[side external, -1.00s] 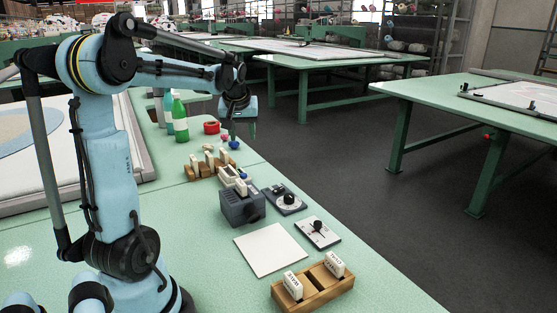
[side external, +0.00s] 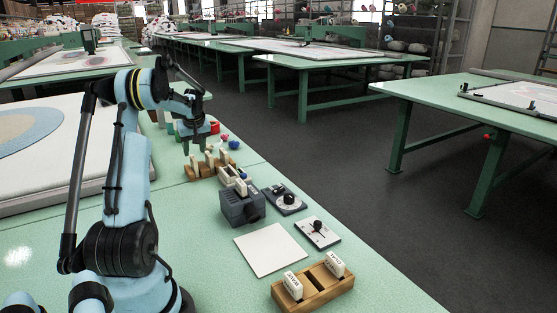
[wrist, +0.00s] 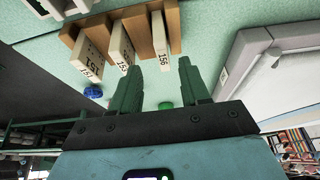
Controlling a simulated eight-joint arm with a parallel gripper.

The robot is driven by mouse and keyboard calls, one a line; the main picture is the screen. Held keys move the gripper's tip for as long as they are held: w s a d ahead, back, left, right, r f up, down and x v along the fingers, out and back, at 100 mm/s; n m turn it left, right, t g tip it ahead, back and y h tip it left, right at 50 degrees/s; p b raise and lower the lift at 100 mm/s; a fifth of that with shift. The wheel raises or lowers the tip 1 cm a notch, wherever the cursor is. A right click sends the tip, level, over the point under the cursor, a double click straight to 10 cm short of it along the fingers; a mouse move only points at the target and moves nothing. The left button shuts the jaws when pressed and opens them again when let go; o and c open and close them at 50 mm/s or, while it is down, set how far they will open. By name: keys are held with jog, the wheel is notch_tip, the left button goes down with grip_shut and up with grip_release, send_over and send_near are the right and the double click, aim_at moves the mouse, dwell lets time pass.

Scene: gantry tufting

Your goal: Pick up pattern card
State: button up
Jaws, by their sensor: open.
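Cream pattern cards stand upright in a slotted wooden rack (side external: 200,173) near the far end of my table. In the wrist view they read 151 (wrist: 86,55), 153 (wrist: 121,45) and 156 (wrist: 160,40); the rack (wrist: 138,35) shows between them. My gripper (side external: 190,150) is above the rack's left end in the side view, pointing down. In the wrist view its two dark green fingers (wrist: 160,82) are apart, with nothing held between them. Card 156 lies beyond the fingertips, roughly in line with the gap. The side view does not clearly show how high the fingertips are above the cards.
A grey slotted device (side external: 240,208), a dial box (side external: 285,199), a lever box (side external: 317,232) and a white sheet (side external: 270,250) lie nearer. A second wooden rack (side external: 313,287) holds two labelled blocks.

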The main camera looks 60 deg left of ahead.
aim_at(193, 157)
jog(key=shift+s+x, duration=0.2)
jog(key=shift+x, duration=2.5)
jog(key=shift+a, duration=0.2)
jog(key=shift+c, duration=0.4)
grip_shut()
